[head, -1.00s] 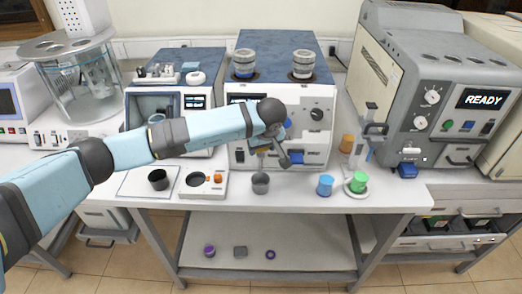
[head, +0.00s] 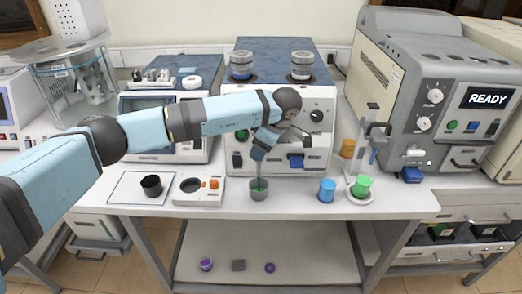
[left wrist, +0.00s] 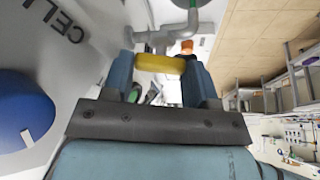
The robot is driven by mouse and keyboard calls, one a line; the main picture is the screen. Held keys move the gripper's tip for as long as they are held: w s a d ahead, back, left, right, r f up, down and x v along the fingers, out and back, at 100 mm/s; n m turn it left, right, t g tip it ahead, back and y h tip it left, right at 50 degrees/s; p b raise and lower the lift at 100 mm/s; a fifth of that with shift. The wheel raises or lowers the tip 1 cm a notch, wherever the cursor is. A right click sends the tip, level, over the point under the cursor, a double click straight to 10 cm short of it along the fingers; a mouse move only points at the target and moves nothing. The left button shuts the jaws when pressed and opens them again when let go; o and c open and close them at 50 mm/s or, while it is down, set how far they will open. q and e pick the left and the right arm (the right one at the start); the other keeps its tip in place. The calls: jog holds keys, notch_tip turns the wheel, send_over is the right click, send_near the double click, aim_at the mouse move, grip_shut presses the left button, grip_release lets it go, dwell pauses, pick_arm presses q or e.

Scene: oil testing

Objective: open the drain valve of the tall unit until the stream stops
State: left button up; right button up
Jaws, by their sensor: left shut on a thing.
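The tall unit (head: 327,112) is the white-fronted machine with a blue top at the centre bench. Grey valve pipework (left wrist: 178,36) shows just beyond the handle. In the head view the handle is hidden by my gripper. My right gripper is not in view.
A grey machine reading READY (head: 433,90) stands at right.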

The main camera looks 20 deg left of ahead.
pick_arm(q)
jog(key=shift+r+n+g, duration=0.1)
jog(key=shift+n+g, duration=0.2)
jog(key=shift+n, duration=0.3)
jog(key=o, duration=0.9)
jog(key=shift+o, duration=0.2)
jog(key=shift+r, duration=0.1)
